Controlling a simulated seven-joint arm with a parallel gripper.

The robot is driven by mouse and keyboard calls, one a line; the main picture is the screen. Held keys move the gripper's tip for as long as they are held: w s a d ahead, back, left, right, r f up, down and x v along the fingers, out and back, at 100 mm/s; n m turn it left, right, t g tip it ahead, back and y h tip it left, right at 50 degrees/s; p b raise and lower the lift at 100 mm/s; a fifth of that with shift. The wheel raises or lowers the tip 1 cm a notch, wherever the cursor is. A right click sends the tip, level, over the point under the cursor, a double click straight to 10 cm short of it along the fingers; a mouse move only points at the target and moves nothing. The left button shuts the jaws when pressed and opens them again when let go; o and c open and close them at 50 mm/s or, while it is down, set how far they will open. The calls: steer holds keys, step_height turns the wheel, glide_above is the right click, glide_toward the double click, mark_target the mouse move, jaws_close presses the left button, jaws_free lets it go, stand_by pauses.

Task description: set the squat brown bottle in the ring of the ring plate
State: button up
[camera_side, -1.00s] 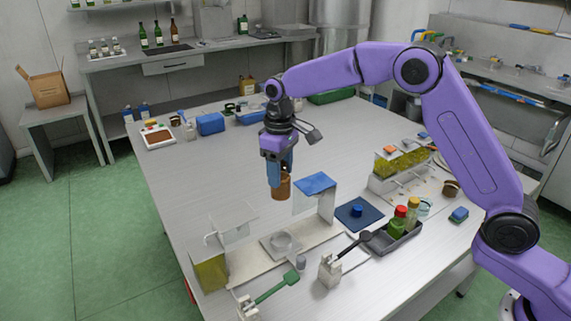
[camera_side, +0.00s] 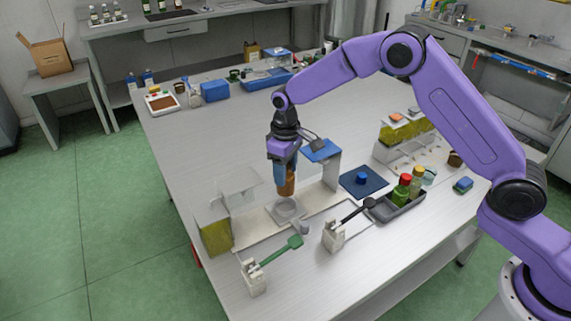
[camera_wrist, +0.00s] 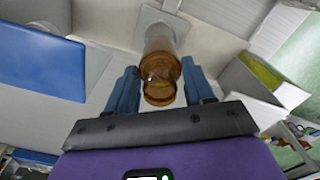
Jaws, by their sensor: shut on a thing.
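The squat brown bottle (camera_side: 287,186) is between the blue fingers of my gripper (camera_side: 284,175), which is shut on it. It looks about upright in the side view. In the wrist view the bottle (camera_wrist: 160,62) has its open mouth toward the camera, between the two fingers (camera_wrist: 160,84). The ring plate (camera_side: 272,216) is a pale square plate with a raised ring, just below the bottle in the side view. The bottle's base appears above the ring; the exact gap is unclear.
A stand with a blue top (camera_side: 321,151) is close right of my gripper. A clear-topped stand with a yellow-green block (camera_side: 216,236) is at left. A green-handled tool (camera_side: 276,253), a black-handled tool (camera_side: 352,214) and a grey tray of bottles (camera_side: 400,209) are near the front.

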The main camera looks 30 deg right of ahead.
mark_target(286, 188)
steer(key=shift+f, duration=1.75)
steer(key=shift+f, duration=0.75)
steer(key=shift+f, duration=0.4)
steer(key=shift+f, duration=0.45)
stand_by(0.4)
steer(key=o, duration=1.2)
steer(key=shift+c, duration=0.2)
steer(key=shift+r, duration=4)
